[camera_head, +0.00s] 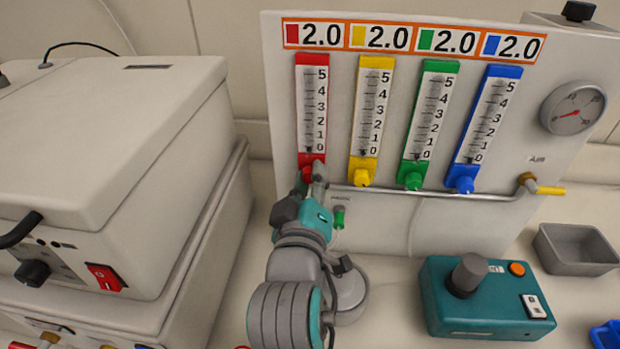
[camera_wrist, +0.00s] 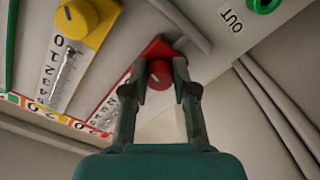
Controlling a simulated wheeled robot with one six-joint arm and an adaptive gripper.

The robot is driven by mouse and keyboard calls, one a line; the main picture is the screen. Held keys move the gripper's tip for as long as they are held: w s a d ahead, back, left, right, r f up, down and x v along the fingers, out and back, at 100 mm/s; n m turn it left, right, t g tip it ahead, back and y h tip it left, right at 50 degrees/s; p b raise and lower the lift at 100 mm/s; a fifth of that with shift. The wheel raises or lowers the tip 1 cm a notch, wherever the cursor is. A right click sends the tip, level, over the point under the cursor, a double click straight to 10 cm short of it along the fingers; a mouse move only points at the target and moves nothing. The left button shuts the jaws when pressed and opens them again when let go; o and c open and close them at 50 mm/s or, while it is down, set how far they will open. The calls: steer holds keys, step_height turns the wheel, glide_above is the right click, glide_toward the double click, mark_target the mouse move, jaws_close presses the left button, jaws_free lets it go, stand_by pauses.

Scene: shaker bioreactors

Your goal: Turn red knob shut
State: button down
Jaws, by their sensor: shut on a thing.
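The red knob (camera_wrist: 160,74) sits at the bottom of the red flowmeter (camera_head: 312,108), the leftmost of the flowmeters on the white panel. In the head view the knob (camera_head: 306,173) is partly hidden behind my gripper (camera_head: 318,177). In the wrist view my gripper (camera_wrist: 162,88) has its two fingers on either side of the knob, closed on it. A white line shows on the knob's face. The red display (camera_head: 314,35) above reads 2.0.
Yellow (camera_head: 362,177), green (camera_head: 411,181) and blue (camera_head: 461,180) knobs stand to the right. A metal pipe (camera_head: 400,190) runs just below them. A white machine (camera_head: 110,150) stands close on the left. A teal box (camera_head: 485,300) and a grey tray (camera_head: 577,250) are at right.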

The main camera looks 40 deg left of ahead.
steer(key=n, duration=0.5)
steer(key=shift+n, duration=0.3)
steer(key=n, duration=0.4)
steer(key=shift+n, duration=0.3)
steer(key=n, duration=1)
steer(key=c, duration=0.9)
jaws_free()
